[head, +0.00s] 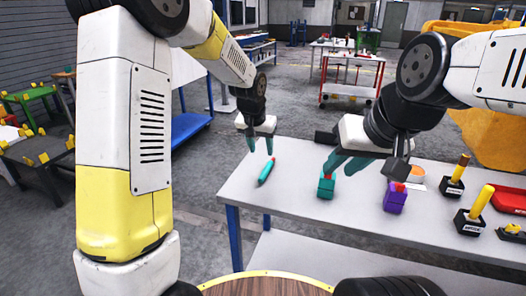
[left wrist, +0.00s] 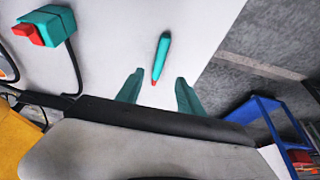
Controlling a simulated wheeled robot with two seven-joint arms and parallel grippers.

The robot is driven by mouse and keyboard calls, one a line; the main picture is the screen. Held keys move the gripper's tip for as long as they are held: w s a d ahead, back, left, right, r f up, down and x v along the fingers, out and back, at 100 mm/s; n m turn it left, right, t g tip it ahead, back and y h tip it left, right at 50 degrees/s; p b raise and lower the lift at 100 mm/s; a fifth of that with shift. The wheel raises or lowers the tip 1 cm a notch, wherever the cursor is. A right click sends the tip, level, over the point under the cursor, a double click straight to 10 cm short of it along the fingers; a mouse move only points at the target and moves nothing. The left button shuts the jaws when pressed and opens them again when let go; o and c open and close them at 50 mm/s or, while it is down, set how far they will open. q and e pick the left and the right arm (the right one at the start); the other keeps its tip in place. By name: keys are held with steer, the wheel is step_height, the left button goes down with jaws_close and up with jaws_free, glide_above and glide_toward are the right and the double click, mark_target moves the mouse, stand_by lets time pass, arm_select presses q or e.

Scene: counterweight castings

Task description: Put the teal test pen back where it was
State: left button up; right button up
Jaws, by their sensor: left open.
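The teal test pen (head: 266,171) lies on the left part of the pale table, near its left edge. In the left wrist view the pen (left wrist: 162,55) shows a red tip pointing toward the gap between my fingers. My left gripper (head: 260,148) is open and empty above the table, just beyond the pen in the head view; its two teal fingers (left wrist: 158,92) stand apart in the wrist view. My right gripper (head: 345,164) is behind and above the teal box (head: 326,188); whether its jaws are open is unclear. No marked place for the pen is identifiable.
The teal box has a red top and a cable in the left wrist view (left wrist: 48,26). A purple box (head: 395,200) with a red top stands to its right. Black holders with yellow pegs (head: 453,187) and a red tray (head: 511,201) are at the right. The table (head: 290,200) is clear around the pen.

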arm_select(q)
steer(key=s+a+r+n, duration=0.1)
steer(key=s+a+r, duration=0.4)
steer(key=s+r, duration=0.15)
steer(key=s+a+r, duration=0.2)
steer(key=s, duration=0.5)
steer(key=s+a+r+n+t, duration=0.1)
steer(key=s+a+r, duration=0.1)
steer(key=s, duration=0.6)
steer(key=s+a+r+n+t, duration=0.1)
steer(key=s+a+r, duration=0.1)
steer(key=s, duration=0.5)
steer(key=shift+s+a+h, duration=0.35)
steer(key=shift+a+h, duration=0.05)
steer(key=shift+a, duration=0.15)
steer(key=shift+r, duration=0.15)
